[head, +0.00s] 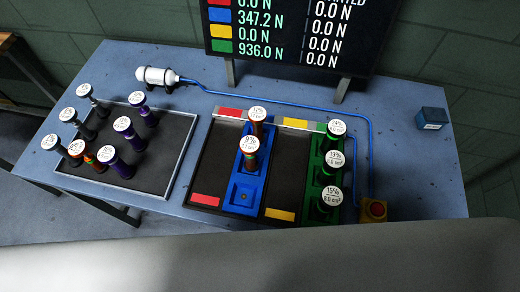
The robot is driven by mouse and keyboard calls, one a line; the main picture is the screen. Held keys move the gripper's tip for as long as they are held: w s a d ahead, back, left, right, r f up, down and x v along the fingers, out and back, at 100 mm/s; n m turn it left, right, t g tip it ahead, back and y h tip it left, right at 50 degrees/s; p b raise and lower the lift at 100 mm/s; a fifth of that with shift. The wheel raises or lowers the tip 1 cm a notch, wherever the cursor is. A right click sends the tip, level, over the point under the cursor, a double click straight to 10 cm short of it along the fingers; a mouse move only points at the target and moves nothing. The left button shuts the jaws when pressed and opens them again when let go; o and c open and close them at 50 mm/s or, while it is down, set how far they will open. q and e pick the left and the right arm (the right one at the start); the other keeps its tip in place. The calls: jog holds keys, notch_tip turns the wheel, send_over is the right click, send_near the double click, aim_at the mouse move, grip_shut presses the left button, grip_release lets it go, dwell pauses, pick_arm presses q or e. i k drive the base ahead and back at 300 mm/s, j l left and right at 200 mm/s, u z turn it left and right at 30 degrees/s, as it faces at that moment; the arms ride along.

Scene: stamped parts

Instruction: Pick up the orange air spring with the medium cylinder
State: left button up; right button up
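Three air springs with orange on them show in the head view, each with a white round label on top. One orange spring (95,161) stands in the left tray among dark and purple ones. A second orange spring (258,129) stands at the back of the blue holder (243,197). A third orange spring (249,162) stands in the blue holder's middle place. The front place of that holder is empty. The labels are too small to read surely, so I cannot tell which has the medium cylinder. Neither gripper is in view.
The dark tray (172,177) holds several springs; its right side is free. A green holder (318,160) carries three green springs. A white canister (157,76), blue hose (290,99), red button box (375,209), blue box (432,118) and force display (290,35) are around.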

aim_at(249, 145)
jog(key=k+l+u, duration=0.15)
jog(key=k+l, duration=0.6)
jog(key=k, duration=0.1)
